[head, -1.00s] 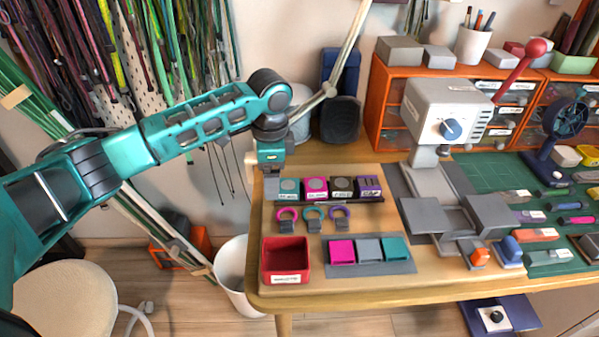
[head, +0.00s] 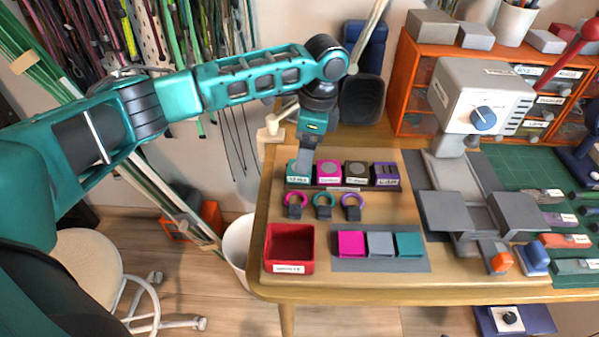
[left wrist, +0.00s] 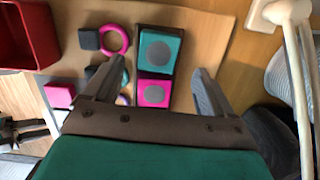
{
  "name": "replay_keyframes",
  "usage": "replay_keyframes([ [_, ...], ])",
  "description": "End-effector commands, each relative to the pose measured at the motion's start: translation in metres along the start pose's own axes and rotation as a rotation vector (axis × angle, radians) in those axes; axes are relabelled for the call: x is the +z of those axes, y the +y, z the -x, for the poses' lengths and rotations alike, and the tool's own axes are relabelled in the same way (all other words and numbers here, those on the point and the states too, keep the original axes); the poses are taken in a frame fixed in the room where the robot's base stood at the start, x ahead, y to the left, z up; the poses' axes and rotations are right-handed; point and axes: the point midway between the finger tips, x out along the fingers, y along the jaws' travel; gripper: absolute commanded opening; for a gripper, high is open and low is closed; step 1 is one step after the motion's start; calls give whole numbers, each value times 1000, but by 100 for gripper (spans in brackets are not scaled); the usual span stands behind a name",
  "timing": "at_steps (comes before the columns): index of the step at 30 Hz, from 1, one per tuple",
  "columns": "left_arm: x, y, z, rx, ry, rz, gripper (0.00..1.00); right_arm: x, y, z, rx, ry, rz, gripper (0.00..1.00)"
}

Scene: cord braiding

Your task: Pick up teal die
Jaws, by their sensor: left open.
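The teal die (head: 297,169), a labelled square block, sits at the left end of a dark rack (head: 338,188) on the table. In the left wrist view the teal die (left wrist: 160,50) shows a round grey disc on top. My left gripper (head: 303,158) points down just above and behind it and partly covers it. In the left wrist view the left gripper (left wrist: 154,68) is open, its fingers on either side of the die row, with nothing held. I cannot tell its exact height over the die. My right gripper is not in view.
Magenta (head: 329,171), dark (head: 356,173) and purple (head: 385,174) dies stand close beside it. Three rings (head: 323,204) lie in front. A red bin (head: 289,247) and a grey mat (head: 340,266) with coloured blocks are nearer. A grey machine (head: 478,100) stands right.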

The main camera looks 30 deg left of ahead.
Motion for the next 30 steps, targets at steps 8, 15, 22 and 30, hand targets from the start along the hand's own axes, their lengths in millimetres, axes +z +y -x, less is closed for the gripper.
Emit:
replay_keyframes([
  [8,4,4,-42,1,-1,0,85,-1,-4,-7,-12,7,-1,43],
  [15,4,4,-46,0,-1,0,85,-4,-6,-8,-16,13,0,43],
  [22,4,4,-45,0,-1,0,70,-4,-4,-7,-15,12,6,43],
  [30,4,4,-45,0,-1,0,44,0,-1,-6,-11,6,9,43],
])
